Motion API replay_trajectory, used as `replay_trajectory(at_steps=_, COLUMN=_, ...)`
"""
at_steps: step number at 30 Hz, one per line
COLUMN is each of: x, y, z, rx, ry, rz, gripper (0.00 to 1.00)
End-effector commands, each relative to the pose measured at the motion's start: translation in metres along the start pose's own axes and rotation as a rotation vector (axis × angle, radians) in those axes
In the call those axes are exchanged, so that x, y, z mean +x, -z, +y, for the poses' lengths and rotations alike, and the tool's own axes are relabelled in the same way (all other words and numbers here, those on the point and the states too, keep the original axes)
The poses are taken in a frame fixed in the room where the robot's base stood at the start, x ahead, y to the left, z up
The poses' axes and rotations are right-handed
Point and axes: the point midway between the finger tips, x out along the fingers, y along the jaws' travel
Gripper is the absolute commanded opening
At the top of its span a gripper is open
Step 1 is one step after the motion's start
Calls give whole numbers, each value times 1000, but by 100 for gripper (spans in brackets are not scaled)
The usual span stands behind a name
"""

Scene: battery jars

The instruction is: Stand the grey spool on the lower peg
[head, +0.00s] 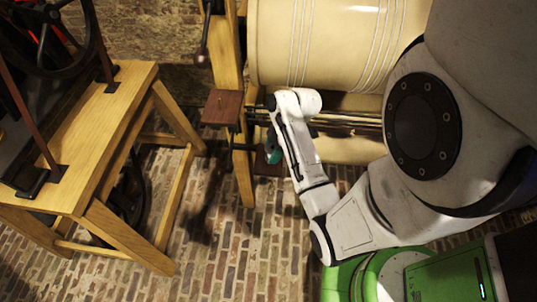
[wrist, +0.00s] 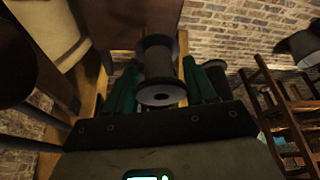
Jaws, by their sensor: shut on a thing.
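The grey spool (wrist: 158,62) is in the wrist view, between the two green fingers of my gripper (wrist: 162,85). It has a wide flange at each end, and its near flange with a dark centre hole faces the camera. My gripper is shut on it. In the head view, the green part of my gripper (head: 273,152) shows beside the wooden post, below and right of a small brown block. My arm link hides most of the gripper there, and the spool cannot be made out. I cannot clearly pick out the lower peg in either view.
A wooden post (head: 238,140) carries the brown block (head: 222,107) and a dark lever. A large cream drum (head: 330,45) stands behind my arm. A wooden bench (head: 110,110) with a black wheel is at left. Brick floor (head: 215,235) is open between bench and arm.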

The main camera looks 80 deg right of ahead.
Motion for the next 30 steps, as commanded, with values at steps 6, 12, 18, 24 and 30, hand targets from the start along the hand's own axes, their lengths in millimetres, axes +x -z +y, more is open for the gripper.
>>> replay_trajectory(at_steps=6, x=20, y=0, z=14, rx=-1, ry=0, rz=0, gripper=26)
replay_trajectory(at_steps=12, x=40, y=-5, z=18, rx=3, ry=2, rz=-1, gripper=26)
replay_trajectory(at_steps=18, x=56, y=-12, z=18, rx=0, ry=-1, rz=-1, gripper=26)
replay_trajectory(at_steps=24, x=56, y=-11, z=19, rx=0, ry=-1, rz=-1, gripper=26)
replay_trajectory(at_steps=30, x=58, y=-12, z=18, rx=0, ry=-1, rz=-1, gripper=59)
